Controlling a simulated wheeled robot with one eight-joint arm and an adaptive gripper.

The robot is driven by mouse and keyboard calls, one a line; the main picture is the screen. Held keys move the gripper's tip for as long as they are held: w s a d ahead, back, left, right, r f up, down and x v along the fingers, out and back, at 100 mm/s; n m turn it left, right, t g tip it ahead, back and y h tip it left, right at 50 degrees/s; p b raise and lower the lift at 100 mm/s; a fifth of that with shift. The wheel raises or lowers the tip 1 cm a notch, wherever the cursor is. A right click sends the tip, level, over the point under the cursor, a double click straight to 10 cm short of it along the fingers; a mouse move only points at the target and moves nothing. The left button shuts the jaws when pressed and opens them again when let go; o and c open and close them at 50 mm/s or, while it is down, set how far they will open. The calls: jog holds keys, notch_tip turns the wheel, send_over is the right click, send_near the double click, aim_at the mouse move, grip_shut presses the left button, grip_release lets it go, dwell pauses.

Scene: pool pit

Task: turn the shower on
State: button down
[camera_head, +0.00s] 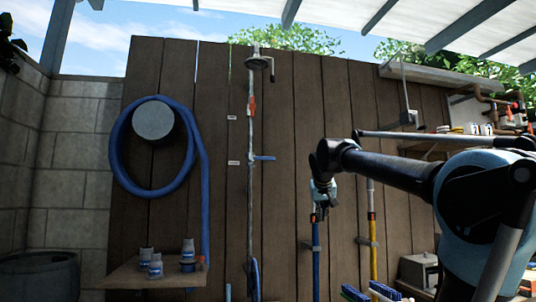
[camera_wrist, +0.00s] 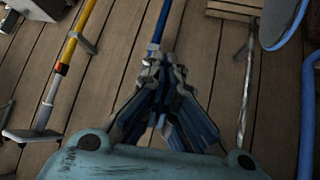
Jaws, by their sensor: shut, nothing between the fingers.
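The shower is a thin metal pipe (camera_head: 251,135) running up the dark wooden wall, with a round shower head (camera_head: 258,63) at its top. A red handle (camera_head: 252,106) sits on the upper pipe. A blue lever (camera_head: 264,158) points right from the pipe at mid height. My gripper (camera_head: 320,212) is right of the pipe and lower than the blue lever, apart from both. In the wrist view my gripper (camera_wrist: 163,72) is shut and empty, fingertips together. A metal pipe (camera_wrist: 243,90) shows at right there; the blue lever cannot be made out.
A blue-handled pole (camera_head: 316,255) and a yellow-handled pole (camera_head: 373,230) hang on the wall near my gripper. A coiled blue hose (camera_head: 117,150) hangs at left, above a shelf (camera_head: 125,275) with small bottles. The wall between pipe and gripper looks clear.

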jog(key=w+a+r+n+t+y, duration=0.1)
jog(key=w+a+r, duration=0.3)
jog(key=r, duration=0.7)
jog(key=w+a+r+t+y, duration=0.2)
jog(key=w+a+r, duration=0.2)
jog(key=a+r, duration=0.4)
jog(key=w+a+r+n+t+y, duration=0.1)
jog(key=w+a+r, duration=0.3)
jog(key=r, duration=1.1)
jog(key=a+t, duration=0.1)
jog(key=a, duration=0.1)
jog(key=shift+a+r+n+y, duration=0.3)
jog(key=shift+a+r+y, duration=0.05)
jog(key=shift+y, duration=0.05)
jog(key=shift+w, duration=0.1)
send_over(261, 158)
jog(key=d, duration=0.4)
notch_tip(261, 158, down, 3)
jog(key=shift+a+f, duration=0.1)
jog(key=shift+f, duration=1.65)
